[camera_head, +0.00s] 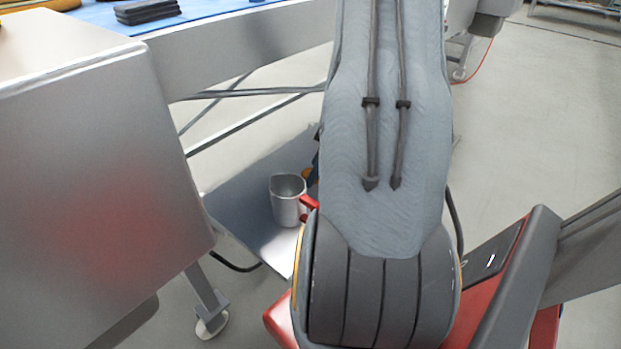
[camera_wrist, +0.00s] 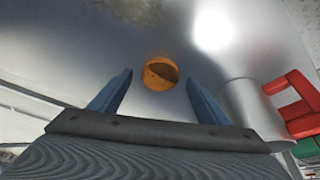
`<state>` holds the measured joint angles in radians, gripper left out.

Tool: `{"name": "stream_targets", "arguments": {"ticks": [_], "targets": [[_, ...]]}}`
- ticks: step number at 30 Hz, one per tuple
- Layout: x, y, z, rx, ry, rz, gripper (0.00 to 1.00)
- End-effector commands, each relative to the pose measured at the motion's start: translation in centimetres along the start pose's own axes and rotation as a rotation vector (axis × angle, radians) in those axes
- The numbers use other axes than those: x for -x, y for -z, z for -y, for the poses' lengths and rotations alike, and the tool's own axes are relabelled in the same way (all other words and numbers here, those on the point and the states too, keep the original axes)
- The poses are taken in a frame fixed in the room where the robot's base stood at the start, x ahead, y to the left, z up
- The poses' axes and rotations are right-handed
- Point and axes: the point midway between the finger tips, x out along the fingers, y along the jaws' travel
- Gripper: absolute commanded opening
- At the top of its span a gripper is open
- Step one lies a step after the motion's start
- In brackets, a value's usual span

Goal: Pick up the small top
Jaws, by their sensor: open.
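The small top is a round orange piece with a dark, shadowed part (camera_wrist: 160,73). It sits on a shiny metal surface in the wrist view. In the wrist view the top appears between and just beyond the fingertips. I cannot tell the remaining distance. In the head view my gripper is almost wholly hidden behind my arm.
A grey metal mug (camera_head: 287,203) with a red handle stands on the low metal shelf (camera_head: 235,200), close to the top. In the wrist view the mug (camera_wrist: 252,105) is right of the right finger. A table (camera_head: 240,42) stands above and behind the shelf.

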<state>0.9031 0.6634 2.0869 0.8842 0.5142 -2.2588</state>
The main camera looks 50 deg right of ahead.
Motion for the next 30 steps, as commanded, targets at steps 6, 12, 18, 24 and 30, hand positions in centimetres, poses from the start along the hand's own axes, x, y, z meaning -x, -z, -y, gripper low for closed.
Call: {"name": "stream_targets", "arguments": {"ticks": [6,12,18,24,30], "targets": [[-0.7,0.0,-0.1,0.001,-0.002,0.0,0.7],[-0.7,0.0,-0.1,0.0,-0.002,0.0,0.48],[-0.7,0.0,-0.1,0.0,-0.002,0.0,0.37],[-0.4,0.1,-0.1,0.0,-0.002,0.0,0.37],[2.1,1.1,-0.1,0.002,-0.005,0.0,0.37]]}}
